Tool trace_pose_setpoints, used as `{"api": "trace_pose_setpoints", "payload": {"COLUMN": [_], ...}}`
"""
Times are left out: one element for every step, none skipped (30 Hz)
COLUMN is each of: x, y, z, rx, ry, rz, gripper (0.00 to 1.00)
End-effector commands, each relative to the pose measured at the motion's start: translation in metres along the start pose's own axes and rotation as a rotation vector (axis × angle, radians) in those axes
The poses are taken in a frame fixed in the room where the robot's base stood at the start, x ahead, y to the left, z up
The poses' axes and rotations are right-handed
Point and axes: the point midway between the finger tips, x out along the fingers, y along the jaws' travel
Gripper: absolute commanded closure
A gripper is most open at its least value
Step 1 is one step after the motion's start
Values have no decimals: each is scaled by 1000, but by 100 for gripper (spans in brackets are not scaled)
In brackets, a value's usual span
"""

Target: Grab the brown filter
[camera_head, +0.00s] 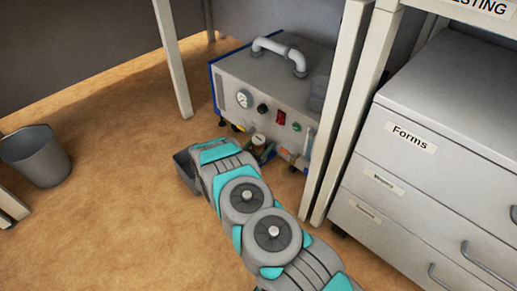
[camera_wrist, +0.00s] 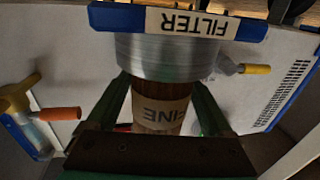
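The brown filter (camera_wrist: 160,112) is a brown cylinder with a cream band whose upside-down letters read as FINE. In the head view the filter (camera_head: 258,142) shows small at the front of the grey machine (camera_head: 270,85). My gripper (camera_wrist: 161,85) has one dark green finger on each side of the filter. The fingers look open, with narrow gaps beside it; contact at the tips is hard to tell. My arm hides part of this area in the head view.
The machine stands on the floor beneath a table, with table legs (camera_head: 172,60) close on both sides. A drawer cabinet (camera_head: 430,150) marked Forms is to the right. A grey bin (camera_head: 35,157) stands at the left. The floor (camera_head: 110,190) between is clear.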

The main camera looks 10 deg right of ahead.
Motion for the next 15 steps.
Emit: {"api": "trace_pose_setpoints", "payload": {"x": [0,0,0,0,0,0,0,0,0,0,0,0,0,0,0], "y": [0,0,0,0,0,0,0,0,0,0,0,0,0,0,0], "z": [0,0,0,0,0,0,0,0,0,0,0,0,0,0,0], "rx": [0,0,0,0,0,0,0,0,0,0,0,0,0,0,0], "ry": [0,0,0,0,0,0,0,0,0,0,0,0,0,0,0], "rz": [0,0,0,0,0,0,0,0,0,0,0,0,0,0,0], "gripper": [21,25,29,33,36,41,44,47,52,55,59,63,66,70,74]}}
